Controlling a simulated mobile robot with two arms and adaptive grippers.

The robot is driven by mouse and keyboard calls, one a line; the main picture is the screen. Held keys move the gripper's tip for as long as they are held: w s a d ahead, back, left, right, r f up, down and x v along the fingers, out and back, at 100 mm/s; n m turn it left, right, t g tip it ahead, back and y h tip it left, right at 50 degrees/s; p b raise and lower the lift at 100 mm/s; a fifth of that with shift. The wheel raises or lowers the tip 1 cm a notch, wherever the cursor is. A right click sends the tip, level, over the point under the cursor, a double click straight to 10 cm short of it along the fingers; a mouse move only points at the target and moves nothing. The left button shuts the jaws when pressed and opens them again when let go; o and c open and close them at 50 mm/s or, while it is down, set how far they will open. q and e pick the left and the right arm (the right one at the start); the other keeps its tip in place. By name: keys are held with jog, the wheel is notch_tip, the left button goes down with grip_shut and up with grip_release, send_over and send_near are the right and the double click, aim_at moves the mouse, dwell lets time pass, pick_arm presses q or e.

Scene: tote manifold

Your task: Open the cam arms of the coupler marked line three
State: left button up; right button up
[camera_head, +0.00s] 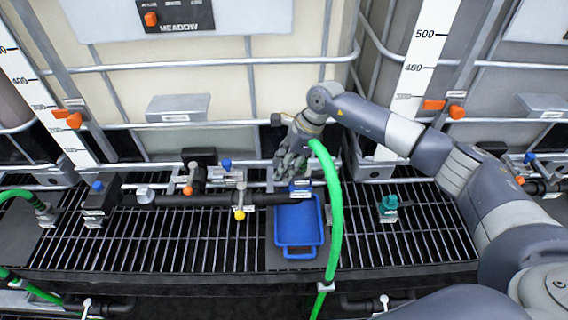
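My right gripper (290,162) reaches in from the right and points down at the back edge of the grating, above the blue tray. Its fingers are small and dark, and I cannot tell whether they are open or touching anything. Just below the fingers is a small blue fitting with a white label (300,195), at the end of a black pipe (215,199). The label is too small to read, so I cannot tell which coupler is line three. Any cam arms there are hidden or too small to make out. My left gripper is not in view.
A green hose (334,215) arches down just right of the gripper. A blue tray (284,251) sits on the black grating (150,245). A teal fitting (389,208) stands to the right. Caged tanks stand behind.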

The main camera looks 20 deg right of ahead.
grip_shut()
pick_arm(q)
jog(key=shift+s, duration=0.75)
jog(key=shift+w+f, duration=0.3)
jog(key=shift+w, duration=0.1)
pick_arm(e)
jog(key=shift+w+a+h, duration=0.1)
jog(key=shift+a+h, duration=0.05)
jog(key=shift+h, duration=0.15)
pick_arm(q)
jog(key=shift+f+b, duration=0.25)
jog(key=shift+b, duration=0.25)
pick_arm(e)
jog(key=shift+a, duration=0.1)
pick_arm(q)
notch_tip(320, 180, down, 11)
jog(key=b, duration=1.1)
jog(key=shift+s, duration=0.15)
pick_arm(e)
jog(key=a+f+g+h, duration=0.1)
jog(key=h, duration=0.2)
jog(key=g+h, duration=0.1)
jog(key=h, duration=0.2)
jog(key=a+f+h, duration=0.1)
jog(key=h, duration=0.2)
jog(key=shift+w+a+f+g, duration=0.25)
jog(key=shift+a+f+g, duration=0.05)
jog(key=shift+g, duration=0.1)
jog(key=shift+s+d+f, duration=0.1)
jog(key=shift+f, duration=0.05)
